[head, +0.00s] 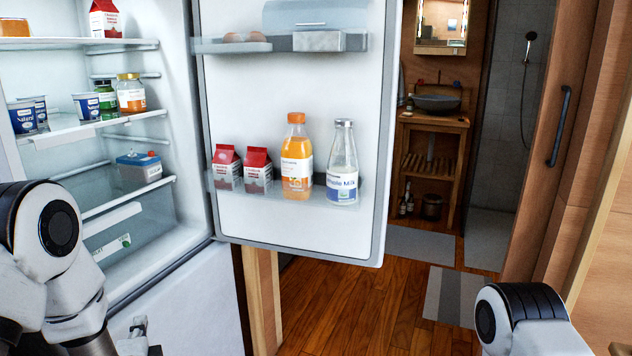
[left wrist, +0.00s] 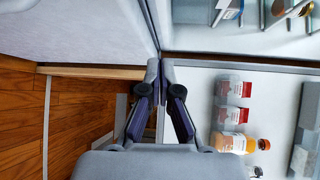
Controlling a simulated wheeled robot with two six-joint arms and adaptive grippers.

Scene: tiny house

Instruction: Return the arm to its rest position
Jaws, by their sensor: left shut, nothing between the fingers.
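My left arm comes in at the lower left of the head view, in front of the open fridge. My left gripper (head: 140,328) shows only in part at the bottom edge there. In the left wrist view the left gripper (left wrist: 160,72) has its fingertips together with nothing between them. A rounded joint of my right arm shows at the lower right of the head view. My right gripper is out of view.
The open fridge door (head: 300,225) carries red cartons (head: 258,170), an orange juice bottle (head: 296,157) and a milk bottle (head: 343,165). Fridge shelves (head: 110,122) hold yogurt cups and jars. Wooden floor (head: 345,300) lies open between my arms, with a bathroom behind.

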